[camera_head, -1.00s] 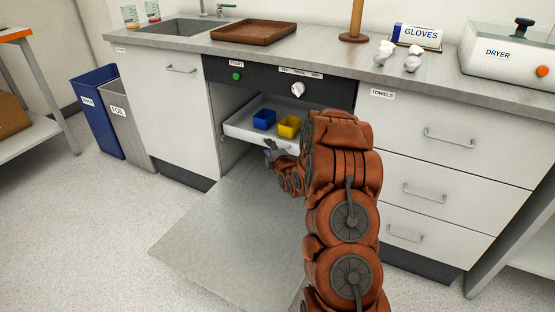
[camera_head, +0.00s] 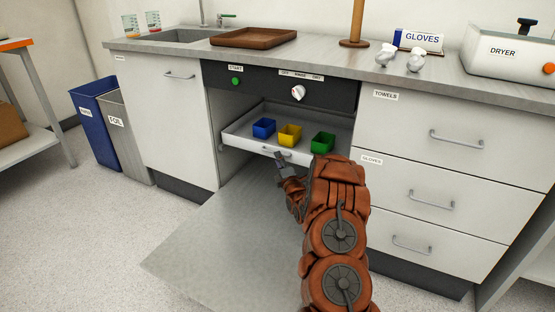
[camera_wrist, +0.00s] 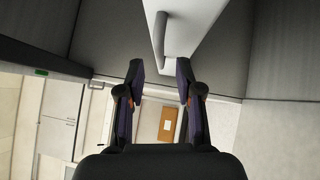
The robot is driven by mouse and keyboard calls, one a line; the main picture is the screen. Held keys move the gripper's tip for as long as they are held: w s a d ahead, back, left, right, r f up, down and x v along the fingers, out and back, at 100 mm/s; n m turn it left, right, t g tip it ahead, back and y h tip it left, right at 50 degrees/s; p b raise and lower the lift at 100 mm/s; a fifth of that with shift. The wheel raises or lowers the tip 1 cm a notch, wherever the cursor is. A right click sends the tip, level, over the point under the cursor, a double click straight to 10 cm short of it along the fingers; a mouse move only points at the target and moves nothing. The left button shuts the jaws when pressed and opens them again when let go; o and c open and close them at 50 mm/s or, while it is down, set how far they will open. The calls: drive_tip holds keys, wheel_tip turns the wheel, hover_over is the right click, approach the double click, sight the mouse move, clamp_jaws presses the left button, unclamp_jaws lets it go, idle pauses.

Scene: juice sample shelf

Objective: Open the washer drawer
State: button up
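The washer drawer (camera_head: 240,143) is a white shallow tray under the dark control panel, above a lowered grey door. It holds a blue cup (camera_head: 264,127), a yellow cup (camera_head: 290,134) and a green cup (camera_head: 323,142). Its front handle (camera_wrist: 161,36) shows in the wrist view just beyond the fingertips, roughly in line with the gap. My gripper (camera_wrist: 160,68) is open, with its fingers apart and nothing held. In the head view my gripper (camera_head: 281,164) is just in front of the drawer front, partly hidden by my arm.
The lowered washer door (camera_head: 215,240) lies below the drawer. Drawers with handles stand to the right, and a cabinet (camera_head: 172,120) to the left. The counter above bears a brown tray (camera_head: 253,38), a glove box (camera_head: 418,41) and a dryer (camera_head: 510,55). Bins (camera_head: 95,120) stand at left.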

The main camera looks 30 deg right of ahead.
drive_tip(key=shift+b+x, duration=0.3)
drive_tip(key=shift+x, duration=1.05)
clamp_jaws()
